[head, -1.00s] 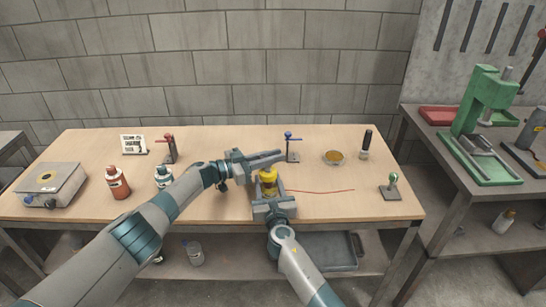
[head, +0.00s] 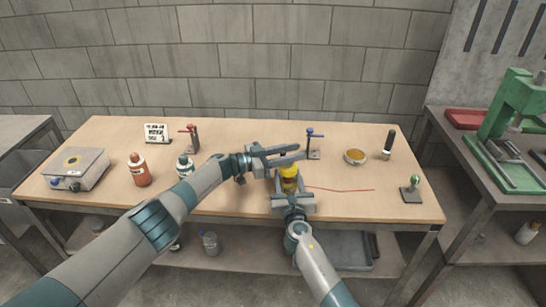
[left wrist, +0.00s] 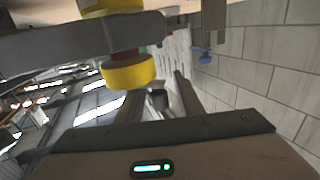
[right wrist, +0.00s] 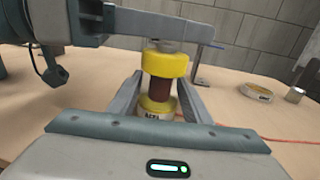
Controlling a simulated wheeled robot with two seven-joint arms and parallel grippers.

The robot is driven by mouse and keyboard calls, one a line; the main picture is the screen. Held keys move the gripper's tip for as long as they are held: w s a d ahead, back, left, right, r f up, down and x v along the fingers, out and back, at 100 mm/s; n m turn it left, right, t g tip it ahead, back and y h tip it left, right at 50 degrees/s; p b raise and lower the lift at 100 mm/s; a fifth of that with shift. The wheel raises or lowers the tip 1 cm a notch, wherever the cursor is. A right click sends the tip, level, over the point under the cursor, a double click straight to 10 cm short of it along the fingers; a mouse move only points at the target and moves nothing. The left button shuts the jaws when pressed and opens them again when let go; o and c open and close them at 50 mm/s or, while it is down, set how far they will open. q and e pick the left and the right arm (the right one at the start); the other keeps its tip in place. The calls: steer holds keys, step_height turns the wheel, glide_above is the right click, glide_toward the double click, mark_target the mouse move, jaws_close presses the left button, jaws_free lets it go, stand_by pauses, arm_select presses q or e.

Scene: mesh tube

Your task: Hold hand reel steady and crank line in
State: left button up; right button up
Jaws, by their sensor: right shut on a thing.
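The hand reel (head: 288,180) is a yellow-flanged spool with a dark red core, standing upright near the front middle of the table. It also shows in the right wrist view (right wrist: 160,88) and the left wrist view (left wrist: 128,72). My right gripper (head: 291,194) is shut on the reel, one finger on each side. A thin red line (head: 340,190) runs from the reel to the right across the table. My left gripper (head: 288,156) is open and empty, its fingers just above and behind the reel. A grey part on the reel's top is partly hidden by the left gripper.
A blue-topped clamp post (head: 312,145) stands behind the reel, with a yellow-filled dish (head: 355,157) to its right. A green-knobbed stand (head: 411,188) is at the right. Bottles (head: 139,170) and a red-topped post (head: 192,138) stand left. The front right tabletop is mostly clear.

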arm_select(q)
steer(key=v, duration=1.1)
steer(key=shift+s+a, duration=0.15)
steer(key=shift+a, duration=0.2)
steer(key=shift+f, duration=0.1)
steer(key=s+d+m+t+y, duration=0.1)
steer(key=m+t+y, duration=0.1)
steer(key=m, duration=0.7)
steer(key=s+d+m+t+y, duration=0.1)
steer(key=m+t+y, duration=0.1)
steer(key=m, duration=0.8)
steer(key=s+d+m+t+y, duration=0.1)
steer(key=m+t, duration=0.3)
steer(key=m, duration=0.6)
steer(key=shift+s+d+y, duration=0.1)
steer(key=shift+s+y, duration=0.2)
steer(key=shift+y, duration=0.6)
steer(key=x, duration=1.2)
